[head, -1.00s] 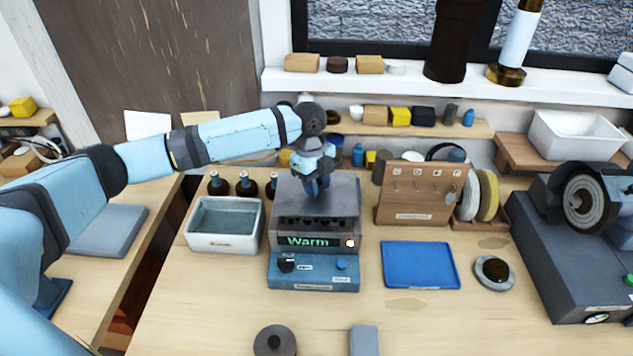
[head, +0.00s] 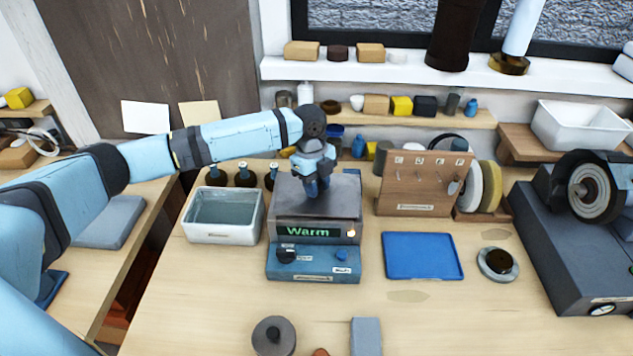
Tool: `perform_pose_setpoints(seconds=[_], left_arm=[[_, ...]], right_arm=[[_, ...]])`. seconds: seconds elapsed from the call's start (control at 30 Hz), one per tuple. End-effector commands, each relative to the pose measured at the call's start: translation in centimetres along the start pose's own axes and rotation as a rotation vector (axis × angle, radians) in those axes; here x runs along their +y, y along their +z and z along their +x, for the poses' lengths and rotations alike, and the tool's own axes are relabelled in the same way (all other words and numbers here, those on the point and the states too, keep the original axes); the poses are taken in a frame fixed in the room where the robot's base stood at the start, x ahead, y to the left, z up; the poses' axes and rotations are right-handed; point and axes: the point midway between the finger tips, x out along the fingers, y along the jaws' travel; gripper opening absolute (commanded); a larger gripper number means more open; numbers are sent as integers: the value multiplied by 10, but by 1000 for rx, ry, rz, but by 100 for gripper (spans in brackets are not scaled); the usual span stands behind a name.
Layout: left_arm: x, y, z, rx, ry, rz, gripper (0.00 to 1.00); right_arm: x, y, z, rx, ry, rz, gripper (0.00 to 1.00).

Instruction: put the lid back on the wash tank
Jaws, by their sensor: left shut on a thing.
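The wash tank (head: 312,262) is a blue-based box on the bench with a dark knob and a green "Warm" display. Its grey flat lid (head: 340,203) lies over the tank top, level, with its front edge close above the display; no clear gap shows at the front. My left gripper (head: 316,192) points down at the middle of the lid and is shut on it, at what is probably its handle, which the fingers hide. The lid's back edge is partly hidden by my gripper. My right gripper is not in view.
A white basin of liquid (head: 222,237) stands close left of the tank, with several dark bottles behind it. A wooden hook board (head: 418,205) stands to the right, and a blue mat (head: 422,258) lies before it.

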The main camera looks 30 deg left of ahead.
Motion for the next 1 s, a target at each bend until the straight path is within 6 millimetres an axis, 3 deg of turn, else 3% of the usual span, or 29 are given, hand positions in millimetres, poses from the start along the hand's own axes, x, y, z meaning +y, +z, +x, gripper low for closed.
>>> perform_pose_setpoints(seconds=[0.5,0.53,0.63,1.0], left_arm=[[0,1,4,1,0,-1,0],[0,1,4,0,0,-1,33],[0,1,4,0,0,-1,56],[0,1,-1,0,-1,-1,59]], right_arm=[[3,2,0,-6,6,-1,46],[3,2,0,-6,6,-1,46],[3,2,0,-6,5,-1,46],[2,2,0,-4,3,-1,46]])
